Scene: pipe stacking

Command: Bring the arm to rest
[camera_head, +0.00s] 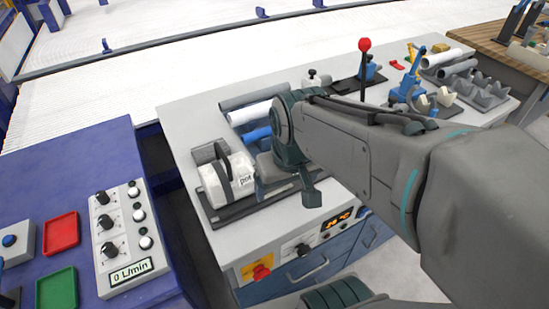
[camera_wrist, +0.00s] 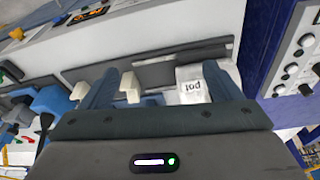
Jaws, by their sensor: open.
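My arm reaches in from the right in the head view. My gripper (camera_head: 286,188) is over the front part of the grey workbench (camera_head: 190,112), to the right of a white block marked "pot" (camera_head: 240,172). In the wrist view my gripper (camera_wrist: 163,78) shows two dark fingers spread apart, with nothing visibly held between them. The white "pot" block also shows in the wrist view (camera_wrist: 192,84), beside one finger. Part of the bench is hidden behind my arm.
Pipes in grey, white (camera_head: 249,113) and blue lie behind my gripper. A red-knobbed lever (camera_head: 364,46) rises beyond my arm. A blue console (camera_head: 78,162) with a control box (camera_head: 127,238) stands at left. More pipes and grey holders (camera_head: 482,92) are at the back right.

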